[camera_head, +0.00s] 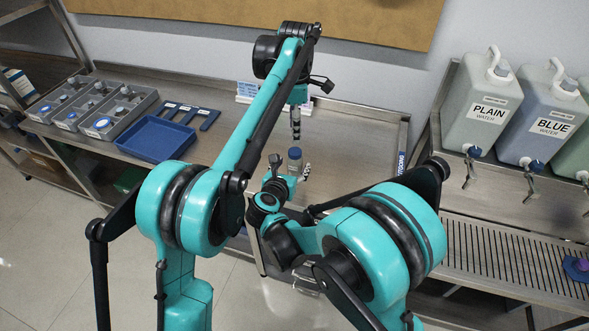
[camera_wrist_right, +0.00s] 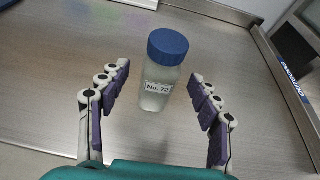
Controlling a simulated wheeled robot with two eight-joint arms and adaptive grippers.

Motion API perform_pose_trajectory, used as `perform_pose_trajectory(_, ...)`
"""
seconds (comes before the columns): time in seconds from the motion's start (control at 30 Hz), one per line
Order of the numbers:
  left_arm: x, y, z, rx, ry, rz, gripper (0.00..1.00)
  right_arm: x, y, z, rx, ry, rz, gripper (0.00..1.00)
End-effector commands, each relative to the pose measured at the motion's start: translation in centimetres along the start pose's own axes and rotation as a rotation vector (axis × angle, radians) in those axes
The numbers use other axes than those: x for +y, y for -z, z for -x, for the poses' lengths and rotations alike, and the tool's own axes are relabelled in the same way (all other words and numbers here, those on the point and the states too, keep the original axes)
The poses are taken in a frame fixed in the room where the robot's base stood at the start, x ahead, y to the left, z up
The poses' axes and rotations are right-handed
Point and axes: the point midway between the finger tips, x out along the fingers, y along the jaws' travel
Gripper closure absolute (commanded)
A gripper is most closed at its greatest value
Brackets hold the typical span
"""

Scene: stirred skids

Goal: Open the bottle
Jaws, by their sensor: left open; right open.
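The bottle (camera_wrist_right: 158,93) is clear with a blue cap (camera_wrist_right: 168,46) and a white label reading "No. 72". It stands upright on the metal table, and its blue cap also shows in the head view (camera_head: 295,153). My right gripper (camera_wrist_right: 160,74) is open, with its fingers on both sides of the bottle and visible gaps to it. It also shows low beside the bottle in the head view (camera_head: 291,168). My left gripper (camera_head: 296,132) points down above the cap, apart from it. It is open, though its fingers look small and close together. The left gripper is not seen in the right wrist view.
A blue tray (camera_head: 156,139) and grey bins (camera_head: 108,112) with bottles stand at the left. A small white sign (camera_head: 248,91) stands at the back. Water jugs labelled PLAIN (camera_head: 483,105) and BLUE (camera_head: 541,115) stand at the right. The table around the bottle is clear.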

Motion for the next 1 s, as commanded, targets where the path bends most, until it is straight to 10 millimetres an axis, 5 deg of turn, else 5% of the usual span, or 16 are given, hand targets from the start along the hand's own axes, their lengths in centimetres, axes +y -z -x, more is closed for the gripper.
perform_pose_trajectory(0.2,0.0,0.0,0.0,0.0,-0.001,0.0,0.49,-0.1,-0.1,-2.7,-0.001,0.001,0.001,0.37)
perform_pose_trajectory(0.57,0.0,0.0,0.0,0.0,-0.001,-0.001,0.49,0.0,-0.1,-3.2,-0.002,-0.001,0.002,0.37)
perform_pose_trajectory(0.8,0.0,0.0,0.0,0.0,-0.001,-0.001,0.49,0.0,-0.1,-3.2,-0.002,-0.001,0.002,1.0)
perform_pose_trajectory(1.0,0.0,0.0,0.0,0.0,-0.001,-0.028,0.49,0.0,-0.1,-3.2,-0.002,-0.001,0.002,1.0)
